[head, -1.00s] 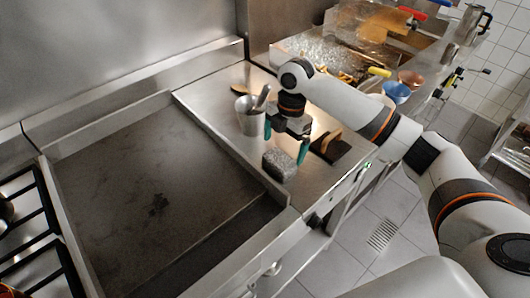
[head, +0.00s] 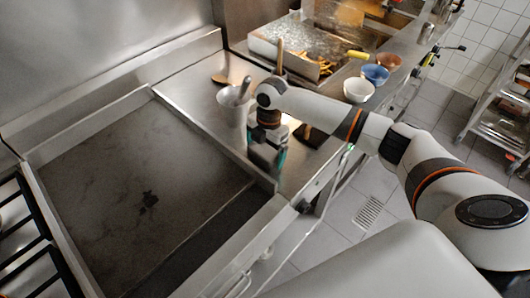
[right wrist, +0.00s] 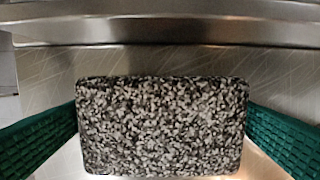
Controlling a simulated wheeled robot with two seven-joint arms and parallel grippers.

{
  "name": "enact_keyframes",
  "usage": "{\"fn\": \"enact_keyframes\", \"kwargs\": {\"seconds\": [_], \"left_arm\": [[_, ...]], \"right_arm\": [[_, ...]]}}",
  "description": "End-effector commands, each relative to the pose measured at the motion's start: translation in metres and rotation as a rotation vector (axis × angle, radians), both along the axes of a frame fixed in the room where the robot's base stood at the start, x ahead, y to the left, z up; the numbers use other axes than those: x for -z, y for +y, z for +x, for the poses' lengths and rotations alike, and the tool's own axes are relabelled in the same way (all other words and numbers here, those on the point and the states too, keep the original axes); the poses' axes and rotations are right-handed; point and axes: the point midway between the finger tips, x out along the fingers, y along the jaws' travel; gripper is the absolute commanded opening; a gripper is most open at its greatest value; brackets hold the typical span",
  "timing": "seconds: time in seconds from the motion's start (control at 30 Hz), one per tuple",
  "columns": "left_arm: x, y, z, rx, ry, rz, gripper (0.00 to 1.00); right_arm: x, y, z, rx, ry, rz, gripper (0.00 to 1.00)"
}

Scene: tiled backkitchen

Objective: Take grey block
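The grey block (right wrist: 160,125) is a speckled block with rounded edges. It fills the middle of the right wrist view, between the two green fingers of my right gripper (right wrist: 162,118). The fingers meet its left and right edges with no visible gap; I cannot tell whether they press on it. In the head view my right gripper (head: 266,150) is low over the steel counter beside the griddle, and it mostly hides the block. The block seems to rest on the counter. My left gripper is not in view.
The griddle (head: 140,190) with its raised rim lies left of the gripper. A dark item with a wooden handle is partly hidden by my arm. White (head: 358,90) and blue (head: 375,74) bowls stand farther back.

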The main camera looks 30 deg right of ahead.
Motion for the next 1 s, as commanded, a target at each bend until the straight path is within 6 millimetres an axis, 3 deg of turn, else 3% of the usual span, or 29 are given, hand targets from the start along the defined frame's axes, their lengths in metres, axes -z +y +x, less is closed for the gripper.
{"fn": "enact_keyframes", "kwargs": {"seconds": [0.03,0.2,0.3,0.57,0.73,0.87,1.0], "left_arm": [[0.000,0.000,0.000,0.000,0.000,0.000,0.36],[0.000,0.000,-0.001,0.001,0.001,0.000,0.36],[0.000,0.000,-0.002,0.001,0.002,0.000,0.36],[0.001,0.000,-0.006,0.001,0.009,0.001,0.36],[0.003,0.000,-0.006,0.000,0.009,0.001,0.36],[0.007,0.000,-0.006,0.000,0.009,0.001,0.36],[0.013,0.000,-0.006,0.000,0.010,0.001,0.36]], "right_arm": [[0.000,0.000,0.000,0.000,0.000,0.000,0.92],[0.000,0.000,0.000,0.000,0.000,0.000,0.64],[-0.001,0.000,0.000,0.000,-0.002,0.001,0.52],[-0.003,0.000,0.001,0.001,-0.002,0.001,0.52],[-0.013,0.000,0.001,0.002,-0.005,0.002,0.52],[-0.033,-0.001,0.001,0.000,-0.006,0.001,0.52],[-0.065,0.000,0.002,-0.001,-0.009,0.002,0.52]]}}
